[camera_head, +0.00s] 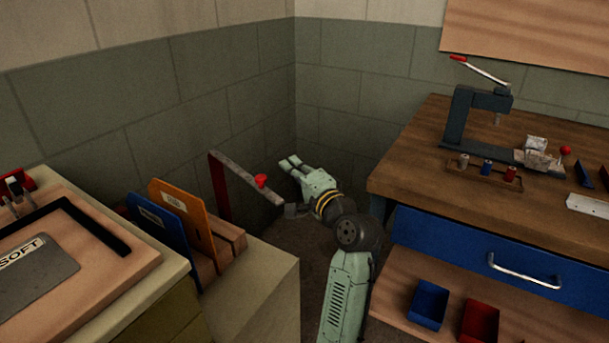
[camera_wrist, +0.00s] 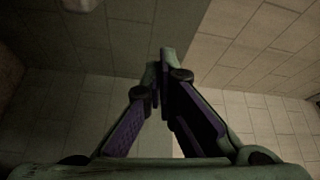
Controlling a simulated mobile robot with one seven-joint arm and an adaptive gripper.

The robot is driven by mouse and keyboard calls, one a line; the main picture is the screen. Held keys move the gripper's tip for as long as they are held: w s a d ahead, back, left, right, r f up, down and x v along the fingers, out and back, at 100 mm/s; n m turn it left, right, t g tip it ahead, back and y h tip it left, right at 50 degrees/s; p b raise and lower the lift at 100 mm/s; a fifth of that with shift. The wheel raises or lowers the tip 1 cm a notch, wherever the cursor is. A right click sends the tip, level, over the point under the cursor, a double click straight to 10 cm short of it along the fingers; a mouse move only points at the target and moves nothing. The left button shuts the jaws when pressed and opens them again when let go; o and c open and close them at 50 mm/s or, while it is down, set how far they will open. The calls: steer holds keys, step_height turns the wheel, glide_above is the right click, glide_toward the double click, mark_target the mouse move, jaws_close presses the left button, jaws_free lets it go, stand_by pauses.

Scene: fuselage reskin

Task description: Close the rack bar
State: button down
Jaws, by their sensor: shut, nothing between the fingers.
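The rack bar (camera_head: 238,174) is a grey bar with a red knob (camera_head: 261,180). It runs from the top of a red upright (camera_head: 219,188) towards the lower right, and its free end is out beyond the wooden rack (camera_head: 231,237). The rack holds a blue panel (camera_head: 158,226) and an orange panel (camera_head: 183,214). My gripper (camera_head: 289,162) is shut and empty, just right of and beyond the bar. The bar's free end appears close to my wrist; I cannot tell whether they touch. My shut fingers also show in the wrist view (camera_wrist: 160,72), facing bare walls.
A wooden workbench (camera_head: 411,161) with a lever press (camera_head: 461,117) and a blue drawer (camera_head: 460,247) stands at right. Block walls close the corner behind my gripper.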

steer(key=shift+s+a+f+p, duration=0.2)
steer(key=shift+s+a, duration=0.4)
steer(key=shift+a, duration=0.15)
steer(key=shift+s+a+f+p, duration=0.15)
steer(key=shift+s+a+p, duration=0.05)
steer(key=shift+s+a, duration=0.5)
steer(key=shift+a, duration=0.1)
